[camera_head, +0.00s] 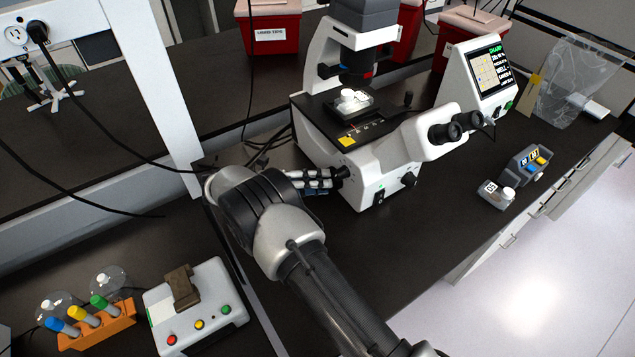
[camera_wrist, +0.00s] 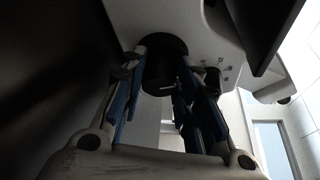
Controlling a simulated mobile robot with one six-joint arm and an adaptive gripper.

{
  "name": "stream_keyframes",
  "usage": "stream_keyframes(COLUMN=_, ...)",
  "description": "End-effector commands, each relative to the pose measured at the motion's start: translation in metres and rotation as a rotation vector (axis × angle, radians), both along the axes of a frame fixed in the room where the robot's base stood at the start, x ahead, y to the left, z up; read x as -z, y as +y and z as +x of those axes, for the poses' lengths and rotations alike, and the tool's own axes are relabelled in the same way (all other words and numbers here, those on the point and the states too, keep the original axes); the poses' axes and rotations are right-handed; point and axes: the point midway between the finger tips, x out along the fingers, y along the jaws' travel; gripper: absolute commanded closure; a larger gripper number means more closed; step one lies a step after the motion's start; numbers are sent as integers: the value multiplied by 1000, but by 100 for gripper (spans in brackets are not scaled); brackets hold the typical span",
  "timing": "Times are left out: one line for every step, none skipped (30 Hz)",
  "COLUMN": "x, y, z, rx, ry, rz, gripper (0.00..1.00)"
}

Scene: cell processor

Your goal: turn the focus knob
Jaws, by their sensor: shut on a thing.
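The white microscope (camera_head: 385,160) stands on the dark bench, with a flask on its stage. A black focus knob (camera_head: 343,172) sticks out of its left side; the knob also shows in the wrist view (camera_wrist: 163,65) as a dark round cylinder. My gripper (camera_head: 330,178) is at the microscope's left side. In the wrist view my gripper (camera_wrist: 160,80) has its blue-padded fingers on both sides of the knob, shut on it. The exact contact of the pads is dark and hard to see. Another black knob (camera_head: 409,180) sits on the microscope's front.
A monitor unit (camera_head: 480,75) stands right of the microscope. A small grey device (camera_head: 497,194) and a block with colored buttons (camera_head: 533,165) lie on the right. An orange tube rack (camera_head: 97,327) and a white button box (camera_head: 197,308) stand at lower left. Cables run behind my arm.

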Motion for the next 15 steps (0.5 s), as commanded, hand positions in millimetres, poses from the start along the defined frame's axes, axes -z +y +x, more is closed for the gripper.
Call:
stream_keyframes(x=0, y=-1, z=1, rx=1, ry=-1, rz=-2, gripper=95)
stream_keyframes(x=0, y=-1, z=1, rx=0, ry=-1, rz=-1, gripper=95)
stream_keyframes(x=0, y=-1, z=1, rx=0, ry=-1, rz=-1, gripper=95)
stream_keyframes(x=0, y=-1, z=1, rx=0, ry=-1, rz=-1, gripper=95)
stream_keyframes(x=0, y=-1, z=1, rx=1, ry=-2, rz=0, gripper=95)
stream_keyframes(x=0, y=-1, z=1, rx=1, ry=-2, rz=0, gripper=69)
stream_keyframes(x=0, y=-1, z=1, rx=1, ry=-2, rz=0, gripper=67)
stream_keyframes(x=0, y=-1, z=1, rx=1, ry=-2, rz=0, gripper=65)
stream_keyframes(x=0, y=-1, z=1, rx=1, ry=-2, rz=0, gripper=62)
stream_keyframes(x=0, y=-1, z=1, rx=1, ry=-2, rz=0, gripper=60)
stream_keyframes(x=0, y=-1, z=1, rx=1, ry=-2, rz=0, gripper=58)
stream_keyframes(x=0, y=-1, z=1, rx=1, ry=-2, rz=0, gripper=56)
stream_keyframes(x=0, y=-1, z=1, rx=1, ry=-2, rz=0, gripper=54)
stream_keyframes(x=0, y=-1, z=1, rx=0, ry=-2, rz=0, gripper=52)
stream_keyframes(x=0, y=-1, z=1, rx=0, ry=-2, rz=0, gripper=50)
